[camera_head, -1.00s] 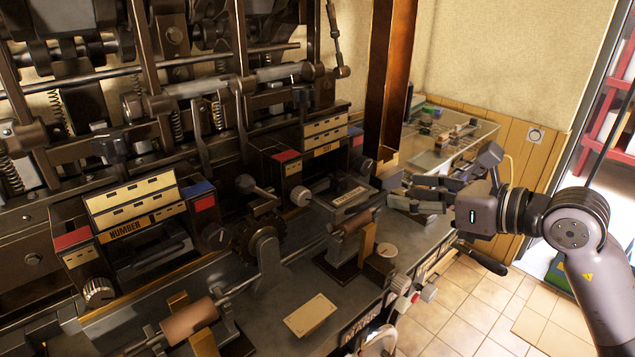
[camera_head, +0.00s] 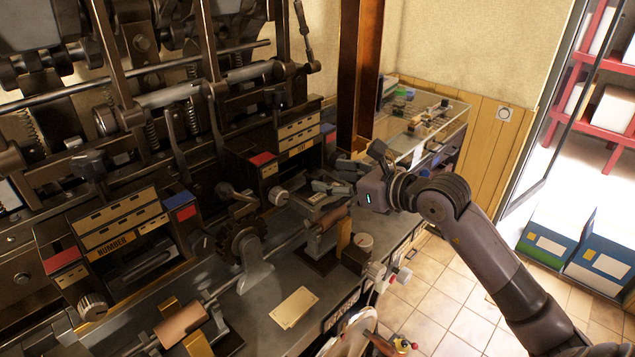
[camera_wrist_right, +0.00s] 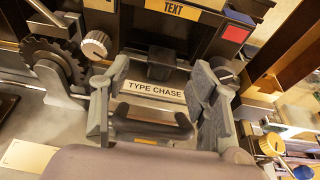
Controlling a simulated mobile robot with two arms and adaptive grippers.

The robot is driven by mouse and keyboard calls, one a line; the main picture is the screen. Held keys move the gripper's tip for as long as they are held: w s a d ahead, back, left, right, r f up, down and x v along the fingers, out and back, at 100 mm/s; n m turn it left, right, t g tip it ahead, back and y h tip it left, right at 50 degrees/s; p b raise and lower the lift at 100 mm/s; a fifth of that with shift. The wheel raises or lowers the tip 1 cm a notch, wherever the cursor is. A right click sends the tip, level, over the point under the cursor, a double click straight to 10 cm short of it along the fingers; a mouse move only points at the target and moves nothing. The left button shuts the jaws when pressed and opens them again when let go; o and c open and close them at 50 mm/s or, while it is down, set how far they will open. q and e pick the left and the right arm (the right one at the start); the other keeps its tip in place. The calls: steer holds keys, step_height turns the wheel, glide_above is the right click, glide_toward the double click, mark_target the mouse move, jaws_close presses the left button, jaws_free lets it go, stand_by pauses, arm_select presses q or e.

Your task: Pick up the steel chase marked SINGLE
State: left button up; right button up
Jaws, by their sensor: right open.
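My right gripper (camera_head: 328,178) is open over the right end of the press bed, below the TEXT station (camera_head: 300,145). In the right wrist view its two grey fingers (camera_wrist_right: 158,105) stand wide apart. Between and below them is a dark handle-like bar (camera_wrist_right: 150,128), with a plate lettered TYPE CHASE (camera_wrist_right: 155,89) just beyond it. I cannot tell whether the fingers touch the bar. No marking SINGLE can be read in either view, so I cannot tell which part is that chase. My left gripper is not in view.
The NUMBER station (camera_head: 115,235) stands at left. A toothed wheel (camera_head: 240,240) and a roller (camera_head: 327,218) are close to my right gripper. A cream card (camera_head: 293,307) lies on the bed.

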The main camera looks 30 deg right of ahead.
mark_target(319, 174)
steer(key=p+x, duration=0.3)
steer(key=x, duration=0.1)
steer(key=shift+w+d, duration=0.1)
steer(key=shift+w, duration=0.3)
steer(key=shift+w+f, duration=0.35)
steer(key=shift+s, duration=0.1)
steer(key=shift+c, duration=1.4)
jaws_close()
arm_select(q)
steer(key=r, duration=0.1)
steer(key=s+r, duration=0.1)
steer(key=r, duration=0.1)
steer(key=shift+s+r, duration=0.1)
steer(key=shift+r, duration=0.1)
arm_select(e)
steer(key=shift+r, duration=0.15)
